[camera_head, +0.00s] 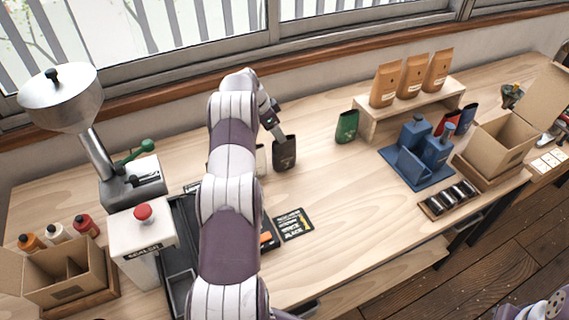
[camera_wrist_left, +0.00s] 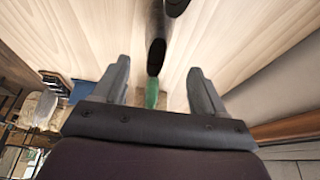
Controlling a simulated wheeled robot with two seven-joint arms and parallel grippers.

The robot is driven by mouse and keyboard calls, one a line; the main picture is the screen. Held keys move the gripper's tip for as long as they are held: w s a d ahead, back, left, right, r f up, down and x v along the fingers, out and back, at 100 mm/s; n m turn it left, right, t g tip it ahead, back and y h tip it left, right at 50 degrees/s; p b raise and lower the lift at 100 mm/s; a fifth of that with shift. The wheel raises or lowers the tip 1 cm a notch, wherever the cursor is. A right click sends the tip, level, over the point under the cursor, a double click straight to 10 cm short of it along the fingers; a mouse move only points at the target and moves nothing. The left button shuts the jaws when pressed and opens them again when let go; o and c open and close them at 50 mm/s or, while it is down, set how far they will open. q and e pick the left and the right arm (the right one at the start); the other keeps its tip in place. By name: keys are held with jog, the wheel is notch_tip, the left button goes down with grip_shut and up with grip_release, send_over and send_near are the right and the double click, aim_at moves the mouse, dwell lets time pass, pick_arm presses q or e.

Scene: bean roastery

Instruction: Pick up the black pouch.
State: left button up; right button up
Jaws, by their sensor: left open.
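The black pouch (camera_head: 285,154) stands upright on the wooden table, near the middle of the head view. My left gripper (camera_head: 275,129) is open just above and behind its top edge. In the left wrist view the black pouch (camera_wrist_left: 157,50) shows as a narrow dark shape between the spread fingertips of the left gripper (camera_wrist_left: 159,66), with space on both sides. My right gripper is out of sight.
A green pouch (camera_head: 347,127) stands to the right, beside a wooden riser (camera_head: 372,128) with several orange-brown pouches. A pale pouch (camera_head: 260,160) is partly hidden behind my left arm. A black card (camera_head: 293,224) lies in front. The table between card and riser is clear.

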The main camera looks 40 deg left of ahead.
aim_at(284, 144)
pick_arm(q)
jog(key=b+x, duration=0.2)
jog(key=x, duration=0.3)
jog(key=shift+a+b, duration=0.2)
jog(key=shift+b, duration=0.1)
jog(key=shift+w+d+f+p, duration=0.25)
jog(key=shift+d+f+p, duration=0.15)
jog(key=shift+f+p, duration=0.1)
jog(key=shift+w+d+f+p, duration=0.25)
jog(key=shift+d+f+p, duration=0.15)
jog(key=shift+f+p, duration=0.1)
jog(key=shift+a+f, duration=0.15)
jog(key=shift+f, duration=0.15)
jog(key=c, duration=1.1)
grip_shut()
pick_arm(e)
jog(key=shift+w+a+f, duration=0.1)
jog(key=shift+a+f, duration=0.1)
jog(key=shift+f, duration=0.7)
